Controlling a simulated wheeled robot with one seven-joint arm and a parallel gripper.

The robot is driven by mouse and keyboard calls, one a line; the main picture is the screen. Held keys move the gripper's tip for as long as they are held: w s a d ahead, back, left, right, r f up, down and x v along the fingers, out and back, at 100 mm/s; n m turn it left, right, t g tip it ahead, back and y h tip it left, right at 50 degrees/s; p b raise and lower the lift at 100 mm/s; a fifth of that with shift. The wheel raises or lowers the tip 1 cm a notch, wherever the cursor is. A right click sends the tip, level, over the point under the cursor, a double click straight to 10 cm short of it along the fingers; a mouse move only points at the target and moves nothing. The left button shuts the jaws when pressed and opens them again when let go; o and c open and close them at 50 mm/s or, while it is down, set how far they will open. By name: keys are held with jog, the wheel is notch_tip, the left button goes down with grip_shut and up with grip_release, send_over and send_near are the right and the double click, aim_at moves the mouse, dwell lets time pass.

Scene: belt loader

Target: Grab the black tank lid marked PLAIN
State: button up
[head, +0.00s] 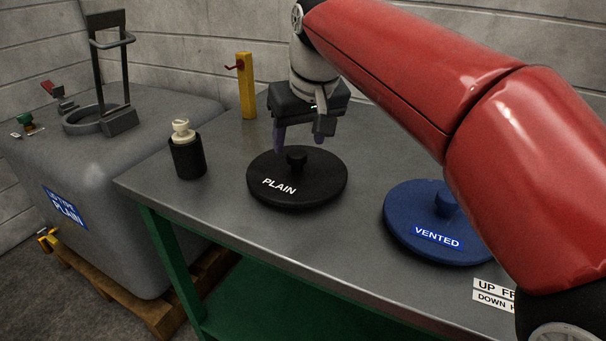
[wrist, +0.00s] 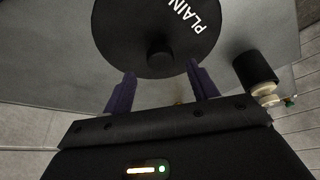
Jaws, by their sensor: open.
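The black tank lid marked PLAIN (head: 321,190) lies flat on the grey table, with a round black knob (head: 296,157) at its middle. My gripper (head: 299,140) is just above and behind the knob, pointing down, open and empty. In the wrist view the lid (wrist: 136,40) fills the top middle. Its knob (wrist: 160,60) lies between the lines of the two purple fingers, beyond their tips (wrist: 158,80). I cannot tell from these frames how high the fingertips are above the lid.
A blue lid marked VENTED (head: 408,228) lies to the right, partly behind my red arm. A black holder with a cream-topped bottle (head: 187,158) stands left. A yellow post (head: 246,88) stands behind. A grey tank (head: 120,200) stands beside the table (head: 225,205).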

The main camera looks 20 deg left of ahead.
aim_at(298, 153)
jog(key=x, duration=0.4)
jog(key=shift+s+f+b, duration=0.15)
jog(key=shift+f+b, duration=0.2)
jog(key=shift+f, duration=0.15)
jog(key=shift+r, duration=0.1)
grip_shut()
